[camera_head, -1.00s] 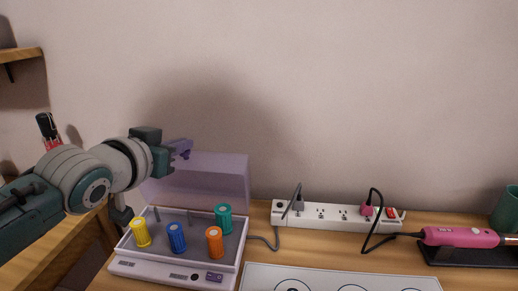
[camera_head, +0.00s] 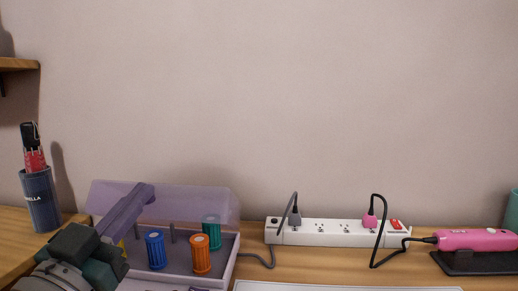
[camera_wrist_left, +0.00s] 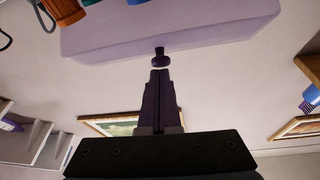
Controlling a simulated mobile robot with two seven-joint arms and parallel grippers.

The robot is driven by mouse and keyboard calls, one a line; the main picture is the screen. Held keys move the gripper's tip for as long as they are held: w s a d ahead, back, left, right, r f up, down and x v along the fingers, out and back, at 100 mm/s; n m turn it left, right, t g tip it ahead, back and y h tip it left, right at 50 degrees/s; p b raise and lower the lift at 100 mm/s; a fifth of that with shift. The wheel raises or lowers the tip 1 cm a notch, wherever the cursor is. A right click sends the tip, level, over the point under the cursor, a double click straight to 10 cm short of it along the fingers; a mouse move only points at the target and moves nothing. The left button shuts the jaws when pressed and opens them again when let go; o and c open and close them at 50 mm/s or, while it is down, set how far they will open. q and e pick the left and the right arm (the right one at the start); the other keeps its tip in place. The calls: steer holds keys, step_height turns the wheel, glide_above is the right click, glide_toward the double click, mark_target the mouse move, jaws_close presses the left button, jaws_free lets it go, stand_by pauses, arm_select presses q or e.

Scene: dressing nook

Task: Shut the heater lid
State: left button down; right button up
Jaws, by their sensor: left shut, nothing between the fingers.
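The heater (camera_head: 232,262) is a pale roller box at the lower left of the head view, with blue, orange and teal rollers inside. Its translucent purple lid (camera_head: 195,205) stands raised at the back. My right gripper is out of view.
A white power strip (camera_head: 340,239) with two plugged cords stands right of the heater. A pink styling tool (camera_head: 470,240) lies on a dark mat at far right. A dark blue cup (camera_head: 40,200) holding a red-and-black item stands at far left.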

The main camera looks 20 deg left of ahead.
arm_select(q)
steer(key=shift+s+f, duration=0.2)
steer(key=shift+f, duration=0.55)
steer(key=s+d+p, duration=0.1)
steer(key=s+d, duration=0.1)
steer(key=s, duration=1.5)
steer(key=w+d+r+g+h+p, duration=0.25)
steer(key=w+r+g+p, duration=0.35)
steer(key=p, duration=0.6)
steer(key=s+d+r+m+g+p, duration=0.2)
steer(key=s+d+r+g+p, duration=0.4)
steer(key=s+r+g+p, duration=0.7)
step_height(320, 180, up, 31)
steer(key=w+t+p, duration=0.1)
steer(key=w+p, duration=0.1)
steer(key=p, duration=3.5)
steer(key=shift+w+r+h, duration=0.15)
steer(key=shift+h, duration=0.2)
